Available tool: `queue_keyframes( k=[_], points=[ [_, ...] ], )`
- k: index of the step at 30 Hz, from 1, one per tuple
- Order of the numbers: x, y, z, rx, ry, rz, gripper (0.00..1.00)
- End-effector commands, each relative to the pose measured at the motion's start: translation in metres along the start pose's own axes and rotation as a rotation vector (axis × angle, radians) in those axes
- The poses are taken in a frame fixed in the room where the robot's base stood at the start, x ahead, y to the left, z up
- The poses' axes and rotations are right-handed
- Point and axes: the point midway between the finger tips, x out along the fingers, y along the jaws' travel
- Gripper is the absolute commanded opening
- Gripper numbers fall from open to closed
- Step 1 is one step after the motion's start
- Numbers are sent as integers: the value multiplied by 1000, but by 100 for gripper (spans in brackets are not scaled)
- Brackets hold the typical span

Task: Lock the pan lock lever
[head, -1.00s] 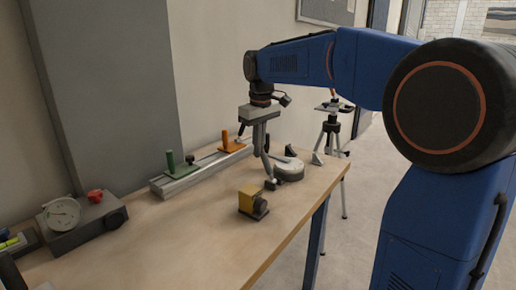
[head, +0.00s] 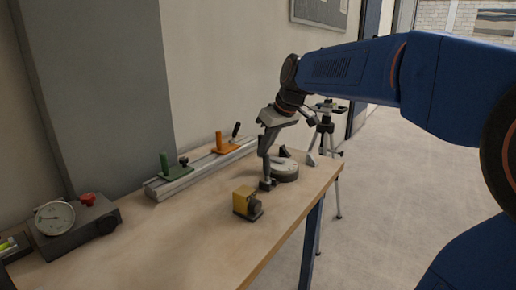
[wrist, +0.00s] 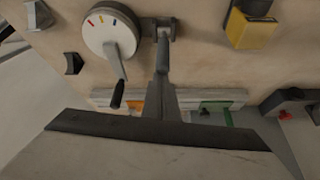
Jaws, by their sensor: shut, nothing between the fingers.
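A round dial (head: 284,170) with a pale top sits on the far part of the table. No label shows that this is the pan lock lever. My gripper (head: 266,180) is shut and empty, its tips low beside the dial. In the wrist view my gripper (wrist: 163,42) ends close to a dark block (wrist: 168,24) beside the dial, right of the lever. I cannot tell whether it touches the block.
A yellow block (head: 244,203) stands in front of the dial. A rail (head: 185,181) with a green clamp (head: 178,172) and an orange clamp (head: 226,145) lies along the wall. A gauge (head: 54,217) is at left. A tripod (head: 326,128) stands beyond the table. The front tabletop is clear.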

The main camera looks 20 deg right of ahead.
Motion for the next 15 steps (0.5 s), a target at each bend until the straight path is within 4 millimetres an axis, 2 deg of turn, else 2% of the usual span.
queue_keyframes(
  k=[1, 9, 15],
  points=[
    [-3, 2, 7, 8, 36, -4, 0],
    [-12, 6, 24, 19, 208, -38, 0],
    [-16, 8, 34, 19, 264, -49, 0]
  ],
)
